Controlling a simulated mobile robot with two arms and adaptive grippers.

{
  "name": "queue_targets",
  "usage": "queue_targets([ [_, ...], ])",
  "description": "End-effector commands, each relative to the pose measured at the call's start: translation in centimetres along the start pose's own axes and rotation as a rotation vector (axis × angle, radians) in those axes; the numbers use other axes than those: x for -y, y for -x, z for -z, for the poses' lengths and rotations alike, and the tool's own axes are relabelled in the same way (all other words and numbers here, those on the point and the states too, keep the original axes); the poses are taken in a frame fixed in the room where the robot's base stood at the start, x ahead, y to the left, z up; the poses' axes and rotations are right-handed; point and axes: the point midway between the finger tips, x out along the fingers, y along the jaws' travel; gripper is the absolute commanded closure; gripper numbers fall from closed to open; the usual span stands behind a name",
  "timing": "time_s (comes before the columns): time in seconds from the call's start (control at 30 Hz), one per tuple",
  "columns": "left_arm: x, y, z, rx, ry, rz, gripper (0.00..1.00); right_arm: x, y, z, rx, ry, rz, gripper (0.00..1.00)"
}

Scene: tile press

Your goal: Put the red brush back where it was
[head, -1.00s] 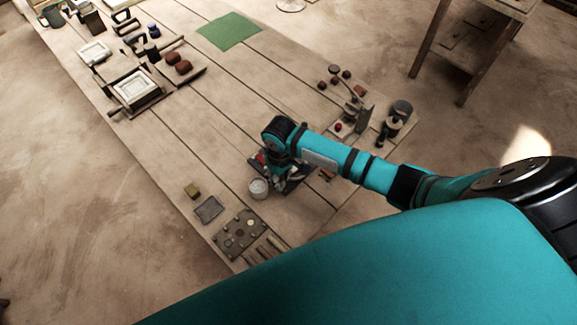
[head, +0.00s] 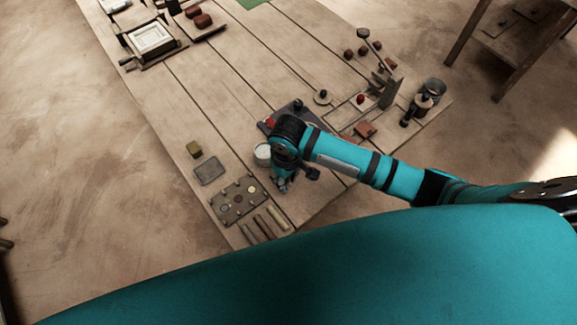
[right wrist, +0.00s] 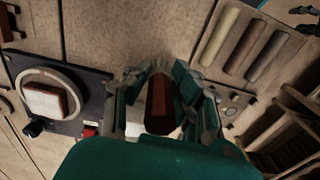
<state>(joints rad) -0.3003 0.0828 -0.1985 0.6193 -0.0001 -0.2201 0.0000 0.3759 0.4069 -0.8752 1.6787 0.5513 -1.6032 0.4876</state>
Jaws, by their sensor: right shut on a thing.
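My right gripper (head: 283,184) is low over the near end of the bench, just in front of the white cup (head: 262,154). In the right wrist view, the gripper (right wrist: 160,88) is shut on the red brush (right wrist: 160,105), whose dark red body sits between the fingers. In the head view the brush is hidden or too small to make out. Several tan and brown rods (right wrist: 243,45) lie side by side at the upper right of the wrist view, apart from the gripper. They also show at the bench's near edge (head: 265,227). My left gripper is out of view.
A metal plate with round pieces (head: 238,203), a small grey tray (head: 209,172) and a yellowish block (head: 194,149) lie to the left. A dark device with a red button (right wrist: 90,131) is beside the gripper. A press stand (head: 388,92) is at the right.

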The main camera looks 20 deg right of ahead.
Motion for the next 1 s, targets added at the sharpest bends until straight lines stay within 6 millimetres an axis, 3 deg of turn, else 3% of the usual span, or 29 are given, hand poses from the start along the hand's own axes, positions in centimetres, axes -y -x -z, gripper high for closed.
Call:
queue_targets([
  [0.1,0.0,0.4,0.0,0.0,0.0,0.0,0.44,-1.8,-0.1,2.0,0.0,-0.002,-0.001,1.0],
  [0.4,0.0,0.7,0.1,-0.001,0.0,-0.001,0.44,-3.6,-0.8,4.0,0.001,-0.001,0.002,1.0],
  [0.6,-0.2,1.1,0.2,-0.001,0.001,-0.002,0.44,-3.5,-3.6,3.8,0.001,0.001,0.001,1.0],
  [1.0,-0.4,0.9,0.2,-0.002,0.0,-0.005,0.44,-3.5,-4.4,3.8,0.0,0.001,0.001,1.0],
])
